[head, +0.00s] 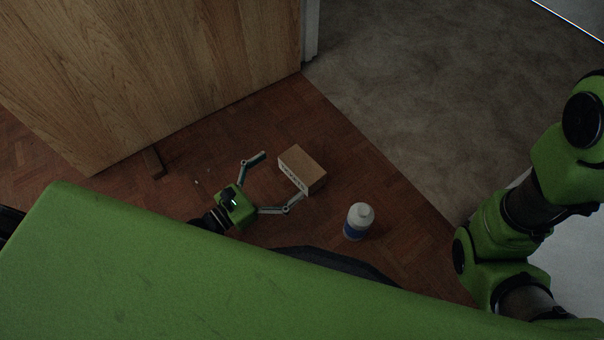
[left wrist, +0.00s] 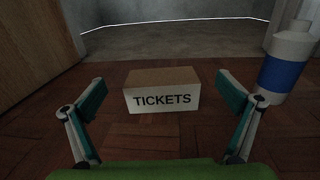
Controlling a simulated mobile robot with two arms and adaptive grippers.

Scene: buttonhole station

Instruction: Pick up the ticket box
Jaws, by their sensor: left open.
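The ticket box (head: 303,169) is a small brown-topped box with a white front, lying on the wooden floor in the head view. In the left wrist view the ticket box (left wrist: 162,91) faces me, with "TICKETS" in dark letters on its front. My left gripper (head: 281,178) is open, its fingers spread toward the box's lettered side. In the left wrist view my left gripper (left wrist: 160,92) shows one finger on each side of the box, with nothing held. My right arm shows at the right of the head view, but its gripper is out of view.
A white bottle with a blue label (head: 358,221) stands right of the box; it also shows in the left wrist view (left wrist: 285,62). A wooden panel (head: 170,70) rises at upper left. Grey carpet (head: 430,90) lies beyond the parquet floor (head: 340,135).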

